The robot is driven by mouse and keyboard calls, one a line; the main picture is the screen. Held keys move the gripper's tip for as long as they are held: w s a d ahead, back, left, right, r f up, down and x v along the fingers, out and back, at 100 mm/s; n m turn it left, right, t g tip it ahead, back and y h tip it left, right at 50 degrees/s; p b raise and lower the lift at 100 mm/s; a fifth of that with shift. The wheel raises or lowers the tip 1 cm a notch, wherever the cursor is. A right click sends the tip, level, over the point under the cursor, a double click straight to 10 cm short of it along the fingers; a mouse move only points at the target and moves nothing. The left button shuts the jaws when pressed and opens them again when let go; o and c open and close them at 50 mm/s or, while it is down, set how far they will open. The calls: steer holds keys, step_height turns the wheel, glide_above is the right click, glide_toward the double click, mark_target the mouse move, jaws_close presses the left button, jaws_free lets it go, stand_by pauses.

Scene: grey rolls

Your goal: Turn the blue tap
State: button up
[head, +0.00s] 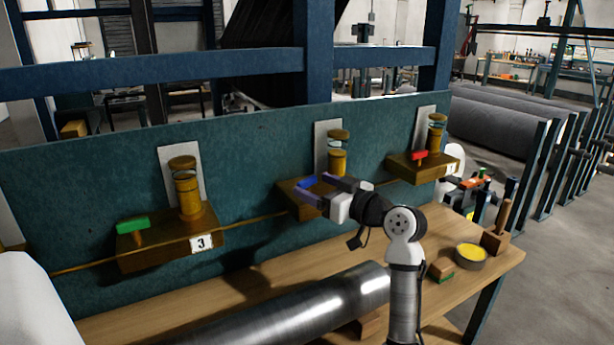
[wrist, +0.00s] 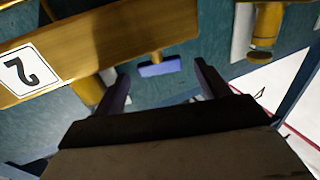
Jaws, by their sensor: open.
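The blue tap (head: 309,181) is a short bar handle on the middle brass block, seen in the head view partly behind my gripper's fingers. In the wrist view the blue tap handle (wrist: 159,67) shows clearly, on a short brass stem from the block labelled 2 (wrist: 22,70). My gripper (head: 304,182) is open, with its two purple fingers either side of the handle. In the wrist view the handle lies between the fingertips (wrist: 163,71), with gaps on both sides. I cannot tell whether the handle is within finger depth.
A green tap (head: 132,224) on block 3 (head: 165,247) is at the left, and a red tap (head: 418,156) is at the right. A metal roll (head: 270,318) lies on the wooden bench (head: 260,285) below. A yellow-filled bowl (head: 471,255) stands at the bench's right end.

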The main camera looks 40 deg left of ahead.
mark_target(309, 184)
steer(key=shift+w+a+p, duration=0.15)
steer(key=shift+a+p, duration=0.2)
steer(key=shift+a, duration=1.5)
steer(key=c, duration=1)
steer(key=shift+m+t+h+p, duration=0.45)
steer(key=shift+m+t, duration=1.05)
steer(key=shift+t, duration=1)
steer(key=o, duration=1)
steer(key=shift+d, duration=0.15)
steer(key=b+v, duration=0.4)
steer(key=v, duration=0.9)
steer(key=shift+d, duration=0.3)
